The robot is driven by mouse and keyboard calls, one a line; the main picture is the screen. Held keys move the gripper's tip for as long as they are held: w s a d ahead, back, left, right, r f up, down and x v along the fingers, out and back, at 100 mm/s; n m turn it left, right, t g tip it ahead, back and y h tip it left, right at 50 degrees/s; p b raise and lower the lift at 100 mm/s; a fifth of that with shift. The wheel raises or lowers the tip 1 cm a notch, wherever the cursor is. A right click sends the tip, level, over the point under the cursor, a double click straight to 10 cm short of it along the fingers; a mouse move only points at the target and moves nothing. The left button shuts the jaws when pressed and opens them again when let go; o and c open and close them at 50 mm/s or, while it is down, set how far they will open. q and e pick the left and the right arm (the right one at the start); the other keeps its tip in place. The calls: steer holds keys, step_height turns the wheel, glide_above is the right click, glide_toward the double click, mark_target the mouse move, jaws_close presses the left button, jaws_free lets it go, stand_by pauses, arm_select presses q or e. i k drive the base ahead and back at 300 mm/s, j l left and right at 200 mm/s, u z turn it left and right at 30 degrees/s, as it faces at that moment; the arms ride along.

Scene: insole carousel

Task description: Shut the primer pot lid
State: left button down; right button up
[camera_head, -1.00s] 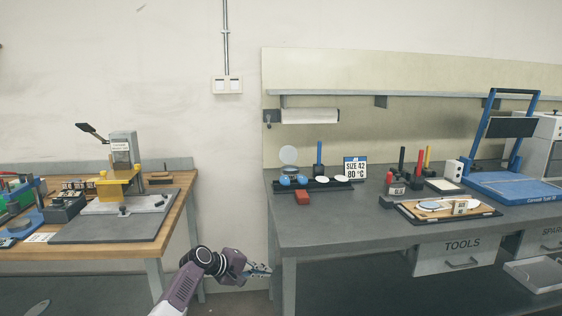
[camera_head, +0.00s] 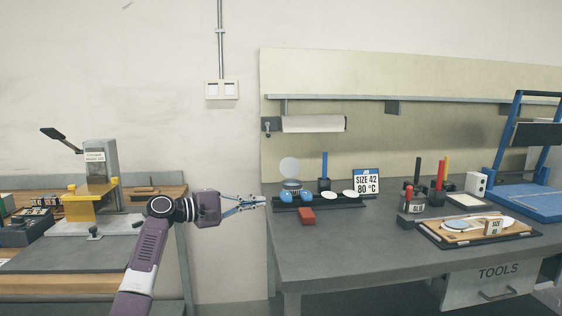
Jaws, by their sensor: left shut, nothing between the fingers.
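The primer pot appears to be the small round pot (camera_head: 291,185) at the left end of the black tray on the grey bench. Its pale round lid (camera_head: 289,167) stands raised above it, so the pot is open. Two blue round items in front hide the pot's lower part. My left gripper (camera_head: 260,202) is shut and empty. In the picture its fingertips are at the bench's left edge, just left of the black tray and lower than the lid. It does not touch the lid. My right gripper is out of view.
The black tray (camera_head: 325,201) also carries white discs and a blue post. A red block (camera_head: 307,215) lies before it. A size sign (camera_head: 366,181) stands at its right. A shelf (camera_head: 420,100) runs above. The bench front is clear.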

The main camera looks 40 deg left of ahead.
mark_target(289, 167)
steer(key=i+j, duration=0.25)
steer(key=j, duration=0.15)
steer(key=i+j, duration=0.55)
steer(key=j, duration=0.3)
steer(key=i+j, duration=0.25)
steer(key=j, duration=0.15)
